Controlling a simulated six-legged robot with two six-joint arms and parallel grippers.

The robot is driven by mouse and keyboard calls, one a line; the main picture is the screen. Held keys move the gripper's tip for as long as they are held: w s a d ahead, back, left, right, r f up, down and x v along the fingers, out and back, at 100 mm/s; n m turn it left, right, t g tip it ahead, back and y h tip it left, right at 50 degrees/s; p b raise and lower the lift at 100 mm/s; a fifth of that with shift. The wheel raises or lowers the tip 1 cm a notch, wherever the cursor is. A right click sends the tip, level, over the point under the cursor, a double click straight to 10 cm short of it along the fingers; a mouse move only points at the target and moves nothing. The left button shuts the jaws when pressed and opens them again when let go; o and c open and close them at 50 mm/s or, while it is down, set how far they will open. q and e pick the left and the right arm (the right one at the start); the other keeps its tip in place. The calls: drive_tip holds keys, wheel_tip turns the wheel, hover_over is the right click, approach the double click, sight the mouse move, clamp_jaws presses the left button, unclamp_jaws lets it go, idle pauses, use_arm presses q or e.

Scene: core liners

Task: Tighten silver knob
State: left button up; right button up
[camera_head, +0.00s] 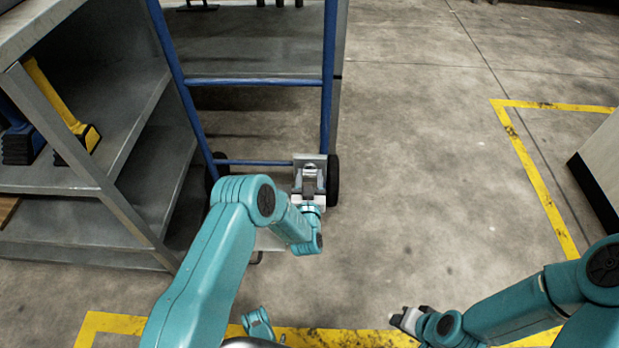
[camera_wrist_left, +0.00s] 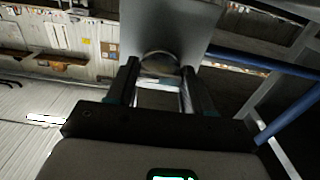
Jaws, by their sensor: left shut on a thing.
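The silver knob (camera_wrist_left: 160,64) is a round metal piece on a grey plate (camera_wrist_left: 172,28) in the left wrist view. In the head view the plate (camera_head: 310,159) sits low on a blue-framed hand truck, and the knob (camera_head: 310,168) shows just beyond my left gripper. My left gripper (camera_head: 310,178) is at the knob, its two fingers on either side of it and shut on it. The left fingers also show in the wrist view (camera_wrist_left: 160,80). My right gripper (camera_head: 398,318) is at the bottom, away from the hand truck; its fingers are too small to judge.
The blue hand truck (camera_head: 255,82) stands upright with a black wheel (camera_head: 333,180) beside the plate. A grey metal shelf (camera_head: 120,120) with yellow and black tools (camera_head: 75,115) stands at the left. Open concrete floor lies right, with yellow floor lines (camera_head: 530,160).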

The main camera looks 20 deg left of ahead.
use_arm(q)
drive_tip(key=shift+s, duration=0.1)
idle(0.3)
drive_tip(key=o, duration=1)
drive_tip(key=shift+o, duration=0.2)
drive_tip(key=p+v, duration=1.2)
drive_tip(key=v, duration=0.4)
drive_tip(key=shift+p, duration=0.3)
use_arm(e)
drive_tip(key=s+a+r+g, duration=0.2)
drive_tip(key=s+r, duration=0.3)
drive_tip(key=r, duration=0.7)
drive_tip(key=shift+s+n+y, duration=0.2)
drive_tip(key=shift+n+y, duration=0.1)
use_arm(q)
drive_tip(key=shift+s+d, duration=0.1)
use_arm(e)
drive_tip(key=shift+f, duration=0.1)
